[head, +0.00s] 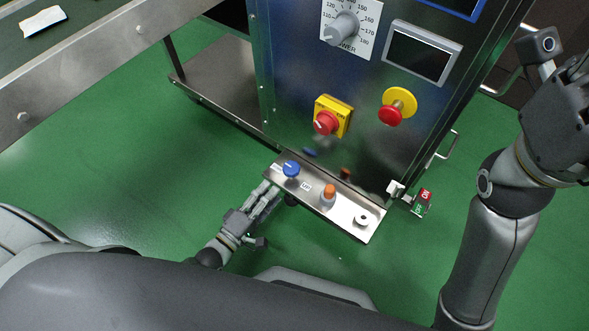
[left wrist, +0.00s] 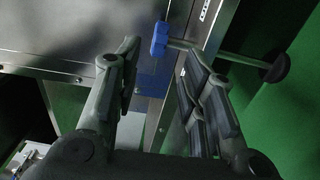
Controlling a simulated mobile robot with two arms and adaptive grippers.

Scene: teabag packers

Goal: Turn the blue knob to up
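The blue knob (head: 291,168) stands on the left end of a silver control shelf (head: 343,216) in the head view. It has a pale mark on top. My left gripper (head: 268,190) is just below and left of the knob, with its fingers pointing toward it. In the left wrist view a blue knob-like part (left wrist: 160,40) shows beyond the gap between the fingers of my left gripper (left wrist: 160,65). The fingers are apart with nothing between them. My right arm's hand (head: 560,115) is at the right edge, partly cut off; its fingertips are unclear.
The shelf also holds an orange knob (head: 328,193) and a small black one (head: 361,220). The metal cabinet (head: 345,85) above carries a red switch on yellow (head: 327,121), a red stop button (head: 393,112) and a large dial (head: 341,29). Green floor (head: 120,165) is open at left.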

